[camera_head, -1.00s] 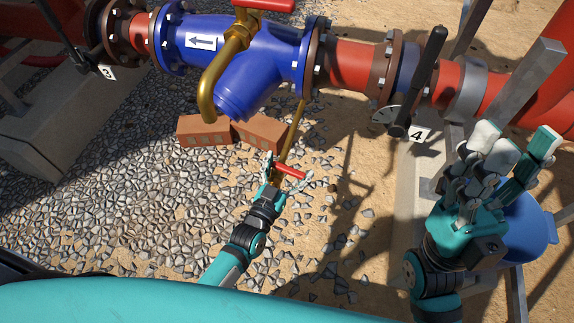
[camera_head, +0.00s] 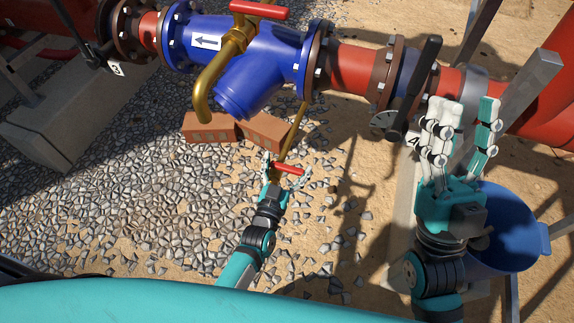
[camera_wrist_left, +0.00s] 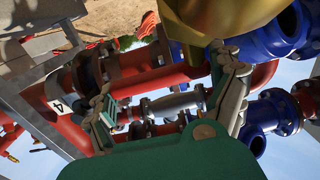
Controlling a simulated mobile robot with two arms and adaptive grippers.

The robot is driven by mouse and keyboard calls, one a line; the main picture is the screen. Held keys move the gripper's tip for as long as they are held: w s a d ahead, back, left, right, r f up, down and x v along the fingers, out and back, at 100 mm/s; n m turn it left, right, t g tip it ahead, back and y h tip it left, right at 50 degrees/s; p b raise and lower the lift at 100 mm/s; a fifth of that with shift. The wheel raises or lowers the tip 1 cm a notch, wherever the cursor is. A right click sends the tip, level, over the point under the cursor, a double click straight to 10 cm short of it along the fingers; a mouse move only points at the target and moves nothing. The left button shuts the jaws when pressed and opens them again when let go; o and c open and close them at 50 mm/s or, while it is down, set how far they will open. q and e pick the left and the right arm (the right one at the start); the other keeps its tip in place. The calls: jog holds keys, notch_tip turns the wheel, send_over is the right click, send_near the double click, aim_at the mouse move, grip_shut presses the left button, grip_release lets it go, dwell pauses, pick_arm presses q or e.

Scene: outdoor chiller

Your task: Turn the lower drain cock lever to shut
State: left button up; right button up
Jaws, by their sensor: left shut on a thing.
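The lower drain cock has a red lever (camera_head: 289,169) at the bottom of a thin brass pipe (camera_head: 294,140). In the head view the lever lies crosswise to the pipe. My left gripper (camera_head: 284,172) is shut on this lever, with a finger at each side. My right gripper (camera_head: 462,125) is open and empty, fingers up, above the blue bucket.
A blue strainer (camera_head: 245,60) has a brass elbow and an upper red lever (camera_head: 260,11). Bricks (camera_head: 212,131) lie below it. A black-handled valve (camera_head: 425,75) and blue bucket (camera_head: 505,225) are at the right. Gravel lies open at left.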

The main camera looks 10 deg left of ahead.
pick_arm(q)
jog(key=o, duration=1.4)
jog(key=shift+c, duration=0.2)
jog(key=s+a, duration=0.1)
jog(key=s, duration=1.1)
jog(key=shift+a, duration=0.25)
